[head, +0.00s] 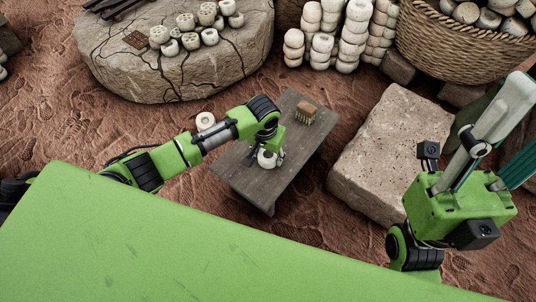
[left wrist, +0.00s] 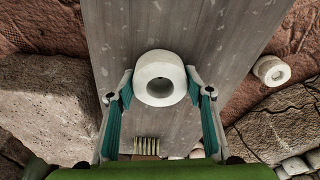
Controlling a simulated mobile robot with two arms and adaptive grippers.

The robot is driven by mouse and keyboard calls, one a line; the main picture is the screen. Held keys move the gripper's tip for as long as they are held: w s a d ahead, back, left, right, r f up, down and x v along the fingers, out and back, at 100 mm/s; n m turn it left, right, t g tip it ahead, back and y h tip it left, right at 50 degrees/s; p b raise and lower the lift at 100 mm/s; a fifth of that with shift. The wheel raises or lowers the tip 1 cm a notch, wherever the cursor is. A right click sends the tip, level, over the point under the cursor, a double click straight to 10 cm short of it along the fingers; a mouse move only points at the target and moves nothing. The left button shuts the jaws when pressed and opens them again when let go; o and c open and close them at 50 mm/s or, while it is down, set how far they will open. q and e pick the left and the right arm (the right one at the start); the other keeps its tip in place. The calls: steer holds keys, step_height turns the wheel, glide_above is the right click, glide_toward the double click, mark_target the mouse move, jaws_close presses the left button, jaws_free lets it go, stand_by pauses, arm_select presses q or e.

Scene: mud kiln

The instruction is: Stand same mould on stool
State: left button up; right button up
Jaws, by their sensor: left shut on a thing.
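The grey wooden stool (head: 240,175) stands on the ground in mid-view; its top also shows in the left wrist view (left wrist: 215,40). A white ring-shaped mould (head: 266,160) is at the stool top. In the left wrist view the mould (left wrist: 160,62) faces me with its round hole. My left gripper (head: 267,156) is shut on it, one finger at each side. Whether its underside touches the stool is hidden. My right gripper (head: 520,125) is at the far right, away from the stool, its fingers apart and empty.
A brush (head: 306,112) lies on the stool's far end. Another white ring (head: 205,121) lies on the ground left of the stool. A pale stone block (head: 385,150) is close on the right. A cracked stone slab (head: 180,75) with several moulds, stacked rings (head: 352,35) and a basket (head: 460,40) stand behind.

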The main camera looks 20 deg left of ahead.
arm_select(q)
steer(key=shift+f, duration=0.1)
steer(key=o, duration=1.3)
steer(key=shift+c, duration=0.2)
